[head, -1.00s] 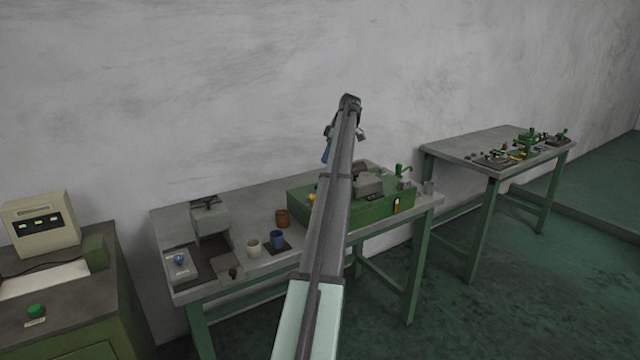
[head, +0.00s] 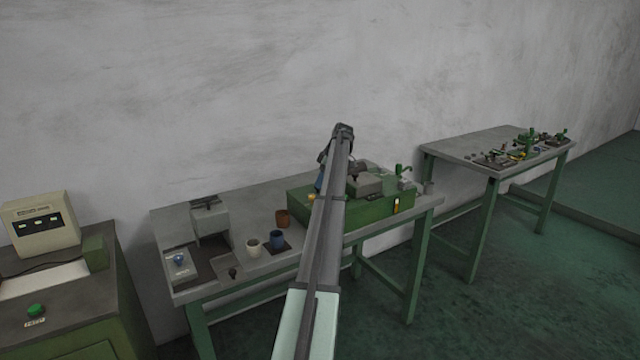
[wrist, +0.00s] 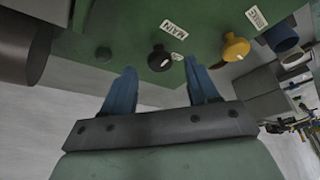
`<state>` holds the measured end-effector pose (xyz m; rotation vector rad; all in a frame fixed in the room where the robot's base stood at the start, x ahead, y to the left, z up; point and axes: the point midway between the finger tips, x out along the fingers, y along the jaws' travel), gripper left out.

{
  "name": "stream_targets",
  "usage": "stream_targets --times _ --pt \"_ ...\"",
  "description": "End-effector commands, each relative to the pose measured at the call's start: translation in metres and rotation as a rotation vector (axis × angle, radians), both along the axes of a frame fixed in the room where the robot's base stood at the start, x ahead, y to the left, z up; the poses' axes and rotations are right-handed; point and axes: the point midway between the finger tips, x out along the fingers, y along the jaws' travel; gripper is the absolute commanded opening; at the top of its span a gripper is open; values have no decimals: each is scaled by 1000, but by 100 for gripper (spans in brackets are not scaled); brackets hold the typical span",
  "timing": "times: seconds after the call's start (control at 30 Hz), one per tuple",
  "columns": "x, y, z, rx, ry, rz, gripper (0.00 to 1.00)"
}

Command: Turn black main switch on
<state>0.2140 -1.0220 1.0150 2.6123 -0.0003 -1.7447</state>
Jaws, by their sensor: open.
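In the wrist view the black main switch (wrist: 159,60) sits on the green machine face, with an upside-down MAIN label (wrist: 174,29) beside it. A light mark shows on the black knob. My gripper (wrist: 163,82) has two blue fingers set apart, one on either side of the switch in the picture. The knob appears beyond the fingertips, and I see no contact. In the head view the switch is hidden behind my arm. The green machine (head: 375,214) stands on the middle table, and part of my gripper (head: 320,178) shows blue beside my arm.
A yellow knob (wrist: 236,47) with its own label is right of the switch.

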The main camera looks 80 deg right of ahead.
Motion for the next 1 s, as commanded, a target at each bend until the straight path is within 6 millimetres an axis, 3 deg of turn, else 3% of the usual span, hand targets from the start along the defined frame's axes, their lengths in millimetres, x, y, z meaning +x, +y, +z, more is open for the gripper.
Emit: stream_targets --times 0.2,0.57,1.0 --pt "6 0 -15 1 0 0 59" --pt "7 0 -17 0 1 0 58" --pt "7 0 -17 0 0 0 16"
